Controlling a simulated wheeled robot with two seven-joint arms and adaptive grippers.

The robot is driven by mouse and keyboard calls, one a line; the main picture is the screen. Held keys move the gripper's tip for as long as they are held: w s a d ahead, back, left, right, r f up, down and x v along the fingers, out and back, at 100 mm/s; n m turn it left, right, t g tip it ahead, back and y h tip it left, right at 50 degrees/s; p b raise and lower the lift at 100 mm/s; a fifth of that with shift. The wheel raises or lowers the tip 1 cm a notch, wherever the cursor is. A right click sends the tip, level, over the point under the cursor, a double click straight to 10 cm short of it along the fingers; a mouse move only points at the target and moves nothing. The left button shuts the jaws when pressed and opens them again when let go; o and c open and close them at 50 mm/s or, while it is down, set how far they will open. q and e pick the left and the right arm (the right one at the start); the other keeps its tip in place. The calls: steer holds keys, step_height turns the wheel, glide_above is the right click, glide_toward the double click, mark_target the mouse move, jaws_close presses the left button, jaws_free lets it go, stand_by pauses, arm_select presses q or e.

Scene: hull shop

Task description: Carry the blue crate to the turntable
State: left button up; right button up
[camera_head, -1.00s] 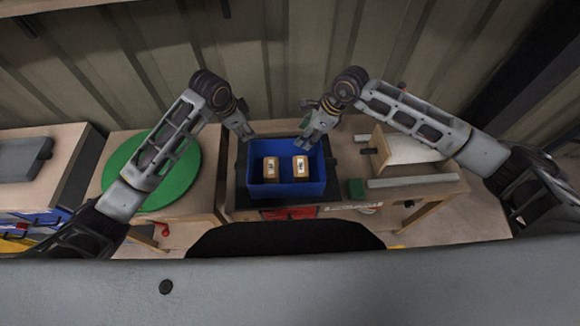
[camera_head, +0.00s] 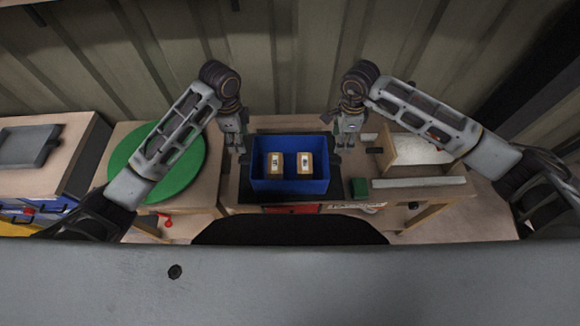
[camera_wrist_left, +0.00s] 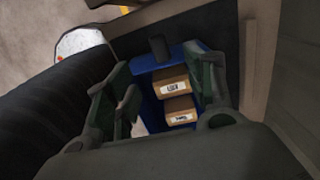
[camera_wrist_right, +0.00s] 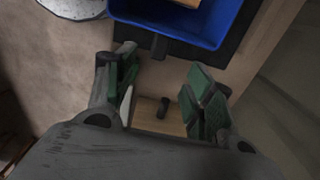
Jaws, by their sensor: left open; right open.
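The blue crate (camera_head: 290,187) sits on a dark mat on the middle bench, with two small labelled tan boxes (camera_head: 275,163) inside. The green round turntable (camera_head: 188,178) is on the bench to the left. My left gripper (camera_head: 237,147) points down, open, just off the crate's left side. In the left wrist view the crate (camera_wrist_left: 152,115) shows between the open fingers (camera_wrist_left: 168,75). My right gripper (camera_head: 347,143) points down, open, just right of the crate. In the right wrist view the crate (camera_wrist_right: 226,22) and its dark side handle lie beyond the empty fingers (camera_wrist_right: 162,75).
A grey tray (camera_head: 27,146) is on the far-left cabinet. The corrugated wall stands close behind the benches.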

mark_target(245, 159)
arm_select(q)
steer(key=shift+f, duration=0.15)
arm_select(e)
steer(key=shift+f, duration=0.15)
arm_select(q)
steer(key=shift+f, duration=6.75)
arm_select(e)
steer(key=shift+f, duration=6.75)
arm_select(q)
jaws_close()
arm_select(e)
jaws_close()
steer(key=shift+w, duration=0.1)
